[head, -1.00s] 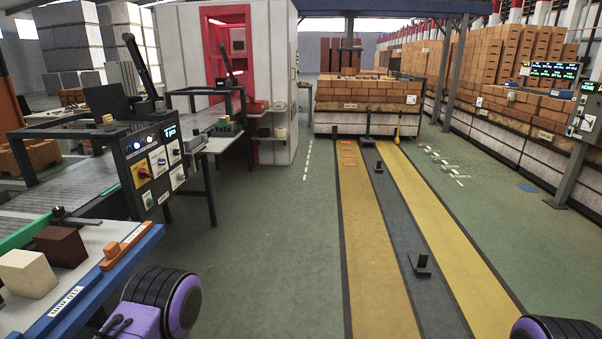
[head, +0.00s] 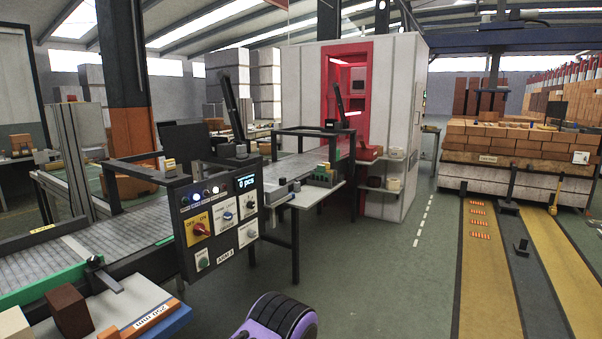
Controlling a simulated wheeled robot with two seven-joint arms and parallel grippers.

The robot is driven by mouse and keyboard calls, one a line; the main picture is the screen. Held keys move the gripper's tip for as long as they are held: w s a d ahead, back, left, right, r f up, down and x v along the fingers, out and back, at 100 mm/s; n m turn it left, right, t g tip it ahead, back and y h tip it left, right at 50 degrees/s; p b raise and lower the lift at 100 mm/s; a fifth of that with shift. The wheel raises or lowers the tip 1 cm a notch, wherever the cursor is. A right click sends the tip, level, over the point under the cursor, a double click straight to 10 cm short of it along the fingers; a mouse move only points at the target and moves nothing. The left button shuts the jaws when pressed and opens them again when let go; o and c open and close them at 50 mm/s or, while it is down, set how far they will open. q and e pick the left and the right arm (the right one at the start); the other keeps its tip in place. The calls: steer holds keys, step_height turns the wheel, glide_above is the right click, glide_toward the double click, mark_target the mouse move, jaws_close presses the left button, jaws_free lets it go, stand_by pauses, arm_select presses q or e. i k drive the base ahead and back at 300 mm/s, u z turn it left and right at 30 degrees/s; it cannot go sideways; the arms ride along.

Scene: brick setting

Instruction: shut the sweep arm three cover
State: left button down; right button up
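A tall black upright piece (head: 233,112), possibly a raised cover, stands tilted over the near conveyor station. A second, smaller black upright piece (head: 338,102) rises over the farther station, in front of the white booth. I cannot tell which, if either, is the sweep arm three cover. Neither of my grippers is in view; only a purple and black part of my own arm shows at the bottom.
The roller conveyor (head: 80,258) and a blue-edged bench (head: 160,322) with a brown brick (head: 70,311) fill the left. A white booth (head: 400,130) with a red doorway stands behind. Brick stacks (head: 500,140) stand at back right. Green floor (head: 390,290) is open right of the stations.

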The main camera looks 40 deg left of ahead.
mark_target(183, 143)
steer(key=u, duration=1.5)
